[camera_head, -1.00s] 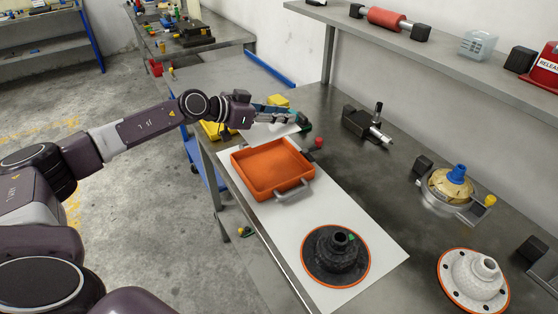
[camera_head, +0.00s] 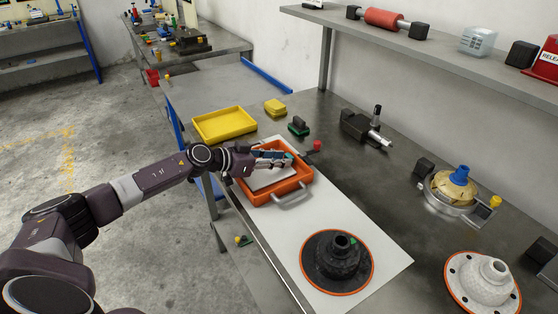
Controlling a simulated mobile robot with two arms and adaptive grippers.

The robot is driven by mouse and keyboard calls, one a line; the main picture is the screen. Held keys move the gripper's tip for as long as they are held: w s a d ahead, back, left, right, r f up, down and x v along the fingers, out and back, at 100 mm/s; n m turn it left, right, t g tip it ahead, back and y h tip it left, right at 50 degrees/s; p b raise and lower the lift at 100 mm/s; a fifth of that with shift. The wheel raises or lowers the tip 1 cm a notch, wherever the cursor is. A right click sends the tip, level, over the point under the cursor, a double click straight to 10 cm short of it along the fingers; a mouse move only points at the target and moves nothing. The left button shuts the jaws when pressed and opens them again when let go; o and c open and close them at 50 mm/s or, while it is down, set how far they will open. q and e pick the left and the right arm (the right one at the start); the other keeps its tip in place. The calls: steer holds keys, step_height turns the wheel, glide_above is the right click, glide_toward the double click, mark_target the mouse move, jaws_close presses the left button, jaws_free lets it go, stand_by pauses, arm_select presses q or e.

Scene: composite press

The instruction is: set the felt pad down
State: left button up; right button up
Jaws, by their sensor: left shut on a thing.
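My left gripper (camera_head: 286,158) is over the orange tray (camera_head: 291,199), shut on the white felt pad (camera_head: 268,178). The pad is a flat, pale sheet, seen within the tray's outline and partly hidden by the gripper. I cannot tell whether it touches the tray floor or hangs just above it. The tray has a grey handle at its front and lies on a white sheet on the bench. My right gripper is not in view.
A black flanged part (camera_head: 338,262) with an orange rim sits on the white sheet (camera_head: 372,236). A yellow tray (camera_head: 224,124), a yellow block (camera_head: 275,107) and a green-black tool (camera_head: 298,126) lie behind. A white flanged part (camera_head: 483,281) stands at right.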

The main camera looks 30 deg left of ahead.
arm_select(q)
steer(key=o, duration=1)
steer(key=shift+f, duration=0.1)
steer(key=shift+s, duration=0.1)
steer(key=b+v, duration=0.1)
steer(key=v, duration=0.8)
steer(key=shift+s+a, duration=0.1)
steer(key=shift+s, duration=0.05)
steer(key=shift+s+a+b, duration=0.2)
steer(key=shift+s+b, duration=0.1)
steer(key=shift+b, duration=0.1)
steer(key=shift+s+a+r+b, duration=0.3)
steer(key=shift+s+a+r, duration=0.05)
steer(key=shift+s+r, duration=0.4)
